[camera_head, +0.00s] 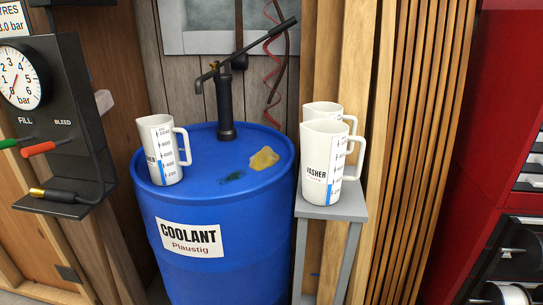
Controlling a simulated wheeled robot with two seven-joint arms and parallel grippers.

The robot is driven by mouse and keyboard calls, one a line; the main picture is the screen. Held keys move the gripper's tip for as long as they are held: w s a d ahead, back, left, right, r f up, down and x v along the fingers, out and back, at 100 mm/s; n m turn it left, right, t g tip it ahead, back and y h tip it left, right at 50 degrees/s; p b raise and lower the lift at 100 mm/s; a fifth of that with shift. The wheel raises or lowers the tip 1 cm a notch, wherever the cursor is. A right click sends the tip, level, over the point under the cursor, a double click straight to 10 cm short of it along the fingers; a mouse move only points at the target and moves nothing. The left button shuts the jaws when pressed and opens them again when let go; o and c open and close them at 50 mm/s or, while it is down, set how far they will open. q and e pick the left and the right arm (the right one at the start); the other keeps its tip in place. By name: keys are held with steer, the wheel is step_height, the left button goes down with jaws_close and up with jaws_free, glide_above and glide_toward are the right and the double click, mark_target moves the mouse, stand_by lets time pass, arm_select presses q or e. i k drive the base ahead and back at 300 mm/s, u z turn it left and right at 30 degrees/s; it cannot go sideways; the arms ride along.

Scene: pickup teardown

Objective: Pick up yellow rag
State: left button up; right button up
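The yellow rag (264,158) lies crumpled on top of the blue coolant barrel (215,260), right of centre on its lid. It is fully in view with nothing on it. A dark greenish patch (232,176) lies on the lid just left of and in front of the rag. Neither of my grippers shows in the head view.
A black hand pump (226,105) rises behind the rag, its lever slanting up right. A white measuring jug (162,150) stands at the lid's left. Two more jugs (323,160) stand on a grey stand (330,210) at right. A black gauge panel (62,100) is at left.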

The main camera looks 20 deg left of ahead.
mark_target(266, 158)
steer(key=u, duration=2.85)
steer(key=i, duration=1)
steer(key=z, duration=1.8)
